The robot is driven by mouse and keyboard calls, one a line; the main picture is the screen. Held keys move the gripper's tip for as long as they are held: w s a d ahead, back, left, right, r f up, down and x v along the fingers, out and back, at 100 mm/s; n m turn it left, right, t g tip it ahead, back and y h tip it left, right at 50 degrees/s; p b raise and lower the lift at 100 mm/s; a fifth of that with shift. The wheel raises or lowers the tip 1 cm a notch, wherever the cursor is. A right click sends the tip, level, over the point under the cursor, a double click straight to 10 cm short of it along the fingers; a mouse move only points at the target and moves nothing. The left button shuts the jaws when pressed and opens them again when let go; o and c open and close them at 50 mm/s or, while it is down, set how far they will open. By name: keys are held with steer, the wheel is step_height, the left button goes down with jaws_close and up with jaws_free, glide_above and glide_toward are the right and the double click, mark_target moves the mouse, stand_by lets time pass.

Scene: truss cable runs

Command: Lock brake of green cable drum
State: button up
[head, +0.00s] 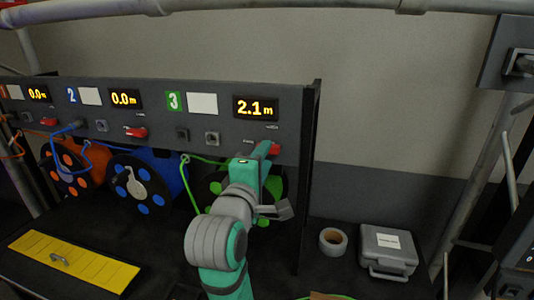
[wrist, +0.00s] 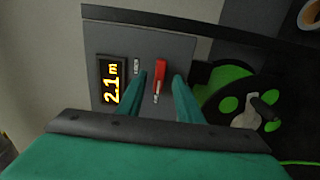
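The green cable drum (head: 276,186) sits under panel section 3, mostly hidden behind my arm. In the wrist view the green drum (wrist: 232,73) shows at the right, with a grey crank on its dark hub. Its red brake lever (head: 275,148) is on the panel below the 2.1 m display (head: 256,108). In the wrist view the red lever (wrist: 160,70) stands between my two teal fingers. My gripper (wrist: 159,82) is open around the lever, with a gap visible on both sides. In the head view my gripper (head: 262,156) is up at the panel.
The blue drum (head: 145,185) and orange drum (head: 70,168) stand to the left, with red levers (head: 136,133) above. A green cable (head: 189,185) hangs left of my arm. A tape roll (head: 333,241) and grey case (head: 387,250) lie at right, a yellow cover (head: 75,262) at left.

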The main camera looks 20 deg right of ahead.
steer(key=x, duration=0.3)
jaws_close()
